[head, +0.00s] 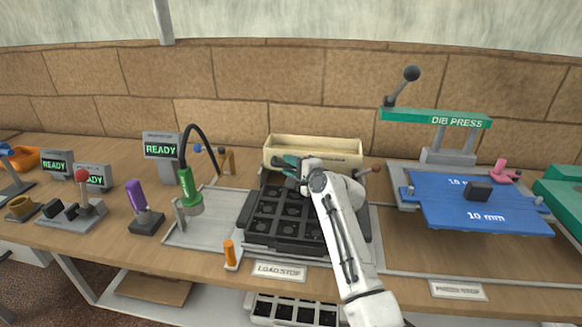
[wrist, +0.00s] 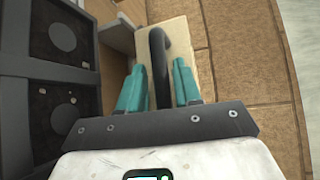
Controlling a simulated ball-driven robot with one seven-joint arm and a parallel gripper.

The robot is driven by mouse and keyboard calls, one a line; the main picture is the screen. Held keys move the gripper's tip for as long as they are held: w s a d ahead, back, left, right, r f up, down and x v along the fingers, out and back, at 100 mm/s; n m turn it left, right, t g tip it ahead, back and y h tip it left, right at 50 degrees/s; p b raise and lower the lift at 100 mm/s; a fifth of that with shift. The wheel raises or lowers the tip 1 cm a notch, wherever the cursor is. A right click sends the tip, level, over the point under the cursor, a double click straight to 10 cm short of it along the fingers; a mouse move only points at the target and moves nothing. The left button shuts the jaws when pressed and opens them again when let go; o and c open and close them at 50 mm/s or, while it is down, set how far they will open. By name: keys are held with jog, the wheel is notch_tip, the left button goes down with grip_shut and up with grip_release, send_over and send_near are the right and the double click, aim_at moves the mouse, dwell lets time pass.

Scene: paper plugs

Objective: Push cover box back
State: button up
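The cover box (head: 313,145) is a cream, shallow box behind the black compartment tray (head: 262,225) in the head view. In the wrist view the cream box (wrist: 178,30) lies ahead, with a dark curved handle (wrist: 159,65) on it. My gripper (head: 290,163) is at the box's front side, over the tray's back edge. In the wrist view the teal fingers (wrist: 159,85) are spread, one on each side of the handle. Narrow gaps show beside the handle; I cannot tell whether either finger touches it. My arm hides the tray's right part.
A green lamp (head: 190,190) and an orange peg (head: 230,255) stand left of the tray. The blue press plate (head: 475,215) and green press (head: 435,118) stand right. A brick wall (head: 290,90) rises behind the table. A small dark-red knob (head: 376,168) sits right of the box.

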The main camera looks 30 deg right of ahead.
jog(key=shift+s+d+r, duration=0.1)
jog(key=shift+r, duration=0.25)
jog(key=v, duration=0.7)
jog(key=p+v, duration=0.1)
jog(key=v, duration=0.2)
jog(key=shift+s+f, duration=0.3)
